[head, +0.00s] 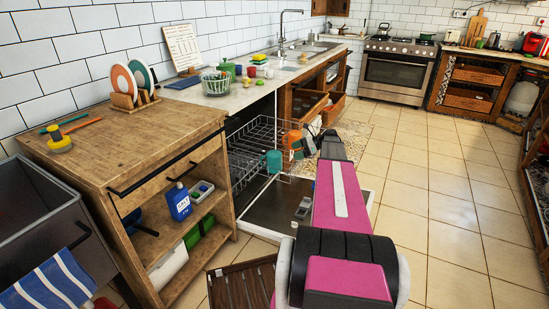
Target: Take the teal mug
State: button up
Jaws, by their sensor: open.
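The teal mug (273,160) is in the pulled-out wire rack of the open dishwasher, toward the rack's right front part. Wires of the rack cross near it, and I cannot make out its handle. My pink and black arm reaches forward from the bottom of the head view, to the right of the rack. I see no contact between my arm and the mug.
The dishwasher's lowered door (272,205) lies in front of the rack. A wooden counter unit (130,150) stands at left, with a blue container (178,202) on its shelf. Open drawers (308,104) jut out beyond the rack. The tiled floor (440,190) at right is clear.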

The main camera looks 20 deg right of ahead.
aim_at(276, 157)
jog(key=x, duration=0.5)
jog(key=shift+w+a+f, duration=0.1)
jog(key=shift+a, duration=0.1)
jog(key=shift+x, duration=2.7)
jog(key=shift+c, duration=0.3)
jog(key=c, duration=0.9)
